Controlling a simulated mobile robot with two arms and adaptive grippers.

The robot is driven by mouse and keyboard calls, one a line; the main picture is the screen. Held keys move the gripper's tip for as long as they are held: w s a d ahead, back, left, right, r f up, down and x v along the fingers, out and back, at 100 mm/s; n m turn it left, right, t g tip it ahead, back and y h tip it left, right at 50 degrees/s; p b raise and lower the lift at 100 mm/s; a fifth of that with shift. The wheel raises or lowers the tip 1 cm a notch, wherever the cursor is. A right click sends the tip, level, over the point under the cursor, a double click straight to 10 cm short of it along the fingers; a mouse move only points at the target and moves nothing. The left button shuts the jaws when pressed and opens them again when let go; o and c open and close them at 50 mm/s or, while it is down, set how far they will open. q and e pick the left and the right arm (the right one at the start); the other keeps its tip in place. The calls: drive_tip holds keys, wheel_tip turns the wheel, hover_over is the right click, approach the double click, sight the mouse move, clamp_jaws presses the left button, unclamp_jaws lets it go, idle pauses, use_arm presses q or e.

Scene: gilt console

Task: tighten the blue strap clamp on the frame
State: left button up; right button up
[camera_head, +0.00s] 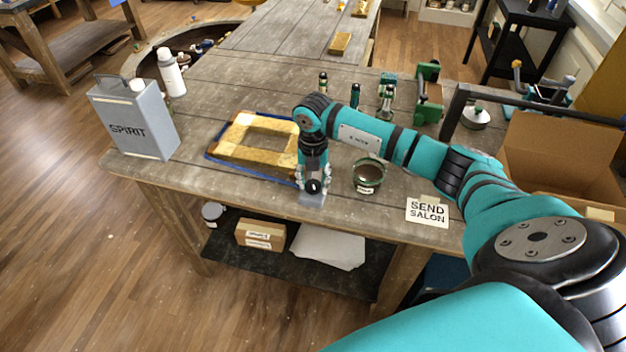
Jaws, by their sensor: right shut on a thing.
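The gilt frame (228,150) lies flat on the wooden worktable, with a blue strap (215,157) running around its outer edge. My right gripper (313,193) points down at the frame's right side, near the table's front edge. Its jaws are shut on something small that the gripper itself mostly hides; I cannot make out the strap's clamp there. A pale bluish patch (312,201) shows just under the fingertips. The arm covers the frame's right front corner. My left gripper is not in view.
A grey SPIRIT can (135,120) and white bottle (171,74) stand left of the frame. A green-rimmed pot (369,175) is close to the gripper's right. A SEND SALON card (427,211) lies farther right. A cardboard box (563,150) and several small tools are beyond the arm.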

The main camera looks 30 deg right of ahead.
drive_tip(key=m, duration=0.4)
drive_tip(key=shift+b, duration=0.3)
drive_tip(key=shift+s+d+r+m, duration=0.1)
drive_tip(key=shift+m, duration=2.2)
drive_tip(key=o, duration=1.1)
